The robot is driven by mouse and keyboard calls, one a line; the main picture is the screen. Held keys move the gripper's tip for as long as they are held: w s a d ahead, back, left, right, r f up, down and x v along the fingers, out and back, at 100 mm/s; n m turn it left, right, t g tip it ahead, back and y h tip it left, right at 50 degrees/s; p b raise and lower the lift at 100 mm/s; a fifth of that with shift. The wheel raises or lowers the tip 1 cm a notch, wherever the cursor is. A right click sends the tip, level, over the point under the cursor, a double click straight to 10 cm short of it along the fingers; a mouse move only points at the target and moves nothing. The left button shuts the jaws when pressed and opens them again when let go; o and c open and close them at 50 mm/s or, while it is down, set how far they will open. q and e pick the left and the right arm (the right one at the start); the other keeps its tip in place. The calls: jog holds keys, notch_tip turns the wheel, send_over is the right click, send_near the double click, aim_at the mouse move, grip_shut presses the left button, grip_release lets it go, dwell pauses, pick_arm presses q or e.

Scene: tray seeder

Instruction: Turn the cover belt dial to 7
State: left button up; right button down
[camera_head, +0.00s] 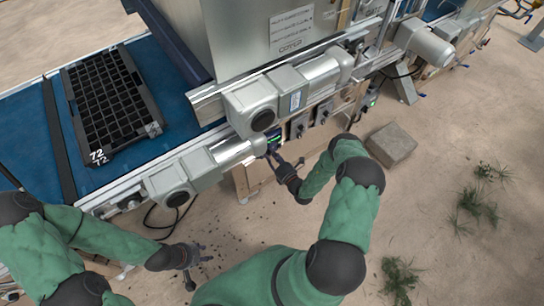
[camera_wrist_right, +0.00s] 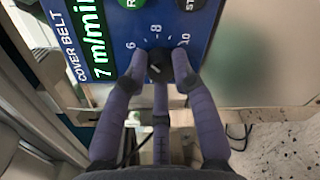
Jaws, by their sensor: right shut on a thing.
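The cover belt dial (camera_wrist_right: 158,64) is a dark round knob with a white pointer mark on the blue panel (camera_wrist_right: 112,18). Scale numbers 6, 8 and 10 show around it; the pointer's exact number is hard to read. The green display (camera_wrist_right: 98,38) reads "7 m/min" beside the words COVER BELT. My right gripper (camera_wrist_right: 158,74) is shut on the dial, with fingers on both sides of it. In the head view my right gripper (camera_head: 274,158) is at the panel, and the dial is too small to make out. My left gripper (camera_head: 192,268) hangs open and empty over the ground.
Green and dark round buttons (camera_wrist_right: 133,3) sit just above the dial. Other control boxes (camera_head: 298,126) are to the right along the machine. A black seed tray (camera_head: 150,128) marked 72 lies on the blue belt (camera_head: 35,132). A stone block (camera_head: 391,146) lies on sandy ground.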

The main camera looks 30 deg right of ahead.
jog(key=shift+w+d+r+m, duration=0.25)
jog(key=shift+d+m, duration=0.15)
jog(key=shift+m, duration=0.6)
jog(key=shift+d, duration=0.1)
jog(key=c, duration=1)
grip_release()
jog(key=shift+s+f, duration=0.1)
jog(key=shift+f, duration=0.05)
jog(key=shift+a, duration=0.2)
jog(key=s, duration=1.2)
jog(key=shift+d+r, duration=0.3)
jog(key=shift+d, duration=0.15)
